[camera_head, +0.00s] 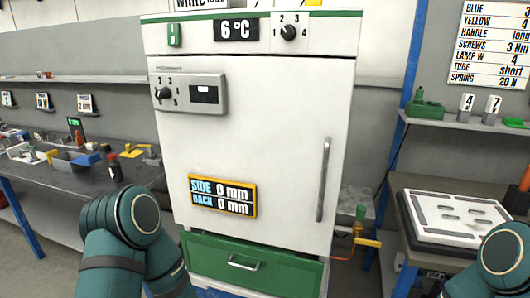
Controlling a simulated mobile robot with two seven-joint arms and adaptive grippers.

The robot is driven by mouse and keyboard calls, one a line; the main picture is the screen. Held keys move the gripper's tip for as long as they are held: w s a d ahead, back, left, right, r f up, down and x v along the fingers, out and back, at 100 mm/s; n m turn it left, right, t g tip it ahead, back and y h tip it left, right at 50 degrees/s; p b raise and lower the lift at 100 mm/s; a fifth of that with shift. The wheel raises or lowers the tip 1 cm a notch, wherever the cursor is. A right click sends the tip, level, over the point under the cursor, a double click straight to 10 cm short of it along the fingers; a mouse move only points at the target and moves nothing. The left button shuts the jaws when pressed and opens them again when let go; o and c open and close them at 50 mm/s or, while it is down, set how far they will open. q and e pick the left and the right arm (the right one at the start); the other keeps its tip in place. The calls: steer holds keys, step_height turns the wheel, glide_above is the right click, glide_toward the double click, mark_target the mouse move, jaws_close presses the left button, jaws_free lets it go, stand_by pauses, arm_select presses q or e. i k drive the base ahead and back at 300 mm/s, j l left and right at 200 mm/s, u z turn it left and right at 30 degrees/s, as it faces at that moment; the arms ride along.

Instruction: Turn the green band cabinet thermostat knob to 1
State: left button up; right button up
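The white cabinet (265,130) stands in the middle, with a green band (215,16) along its top edge. A black thermostat knob (289,32) sits at the upper right of its front, below the band. My arms show at the lower left and lower right; neither gripper is in view.
A green drawer (250,265) is below. A cluttered bench (80,180) is at left, and a white slotted tray (455,220) on a bench at right.

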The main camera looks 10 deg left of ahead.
mark_target(288, 32)
steer(key=l+u, duration=0.2)
steer(key=l, duration=0.2)
steer(key=k+l+u, duration=0.2)
steer(key=l, duration=0.2)
steer(key=l+u, duration=0.2)
steer(key=l, duration=0.2)
steer(key=k+l+u, duration=0.2)
steer(key=l, duration=0.15)
steer(key=i, duration=0.05)
